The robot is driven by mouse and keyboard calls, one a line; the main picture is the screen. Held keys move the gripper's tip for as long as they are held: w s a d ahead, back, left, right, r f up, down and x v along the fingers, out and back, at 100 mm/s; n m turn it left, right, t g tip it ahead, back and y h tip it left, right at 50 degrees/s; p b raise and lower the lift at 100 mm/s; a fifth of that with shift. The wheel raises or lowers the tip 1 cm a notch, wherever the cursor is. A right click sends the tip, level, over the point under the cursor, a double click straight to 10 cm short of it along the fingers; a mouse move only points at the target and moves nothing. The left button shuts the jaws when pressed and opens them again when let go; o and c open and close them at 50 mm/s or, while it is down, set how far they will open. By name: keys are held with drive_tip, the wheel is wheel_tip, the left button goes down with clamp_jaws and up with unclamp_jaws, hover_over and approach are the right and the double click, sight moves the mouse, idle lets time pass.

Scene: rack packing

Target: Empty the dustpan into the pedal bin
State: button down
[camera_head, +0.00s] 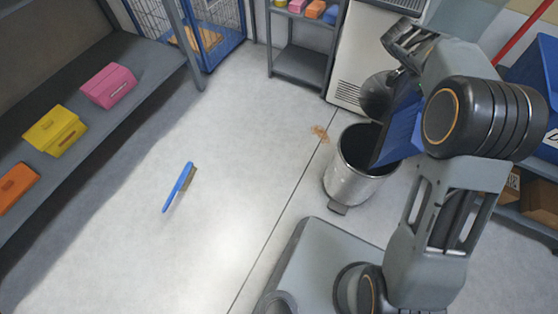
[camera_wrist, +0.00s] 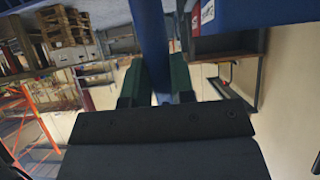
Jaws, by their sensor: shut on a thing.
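The blue dustpan (camera_head: 402,128) is steeply tilted at the right side of the pedal bin's mouth, partly over it. The pedal bin (camera_head: 350,184) is a silver cylinder standing open, its inside dark. A dark rounded piece behind its mouth looks like the raised lid (camera_head: 377,95). My gripper (camera_wrist: 156,78) is shut on the dustpan's blue handle (camera_wrist: 150,40) in the wrist view; my arm hides the gripper in the head view. I cannot see what the dustpan holds.
A brown patch of debris (camera_head: 320,133) lies on the floor left of the bin. A blue hand brush (camera_head: 180,187) lies farther left. A shelf (camera_head: 125,118) with coloured boxes runs along the left. Between brush and bin the floor is mostly clear.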

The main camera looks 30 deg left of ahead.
drive_tip(key=shift+f+b, duration=1.5)
drive_tip(key=shift+b, duration=0.2)
drive_tip(key=shift+r, duration=0.15)
drive_tip(key=shift+r+y+p, duration=0.3)
drive_tip(key=shift+r+p, duration=0.1)
wheel_tip(320, 180, up, 8)
drive_tip(key=y+p, duration=0.7)
drive_tip(key=y, duration=0.2)
drive_tip(key=shift+d+f+p, duration=0.1)
drive_tip(key=shift+d+p, duration=0.05)
drive_tip(key=shift+p, duration=0.25)
drive_tip(key=shift+r+y+p, duration=0.65)
drive_tip(key=shift+y+p, duration=0.35)
drive_tip(key=shift+y, duration=0.2)
drive_tip(key=shift+r+y, duration=0.1)
drive_tip(key=shift+y, duration=0.5)
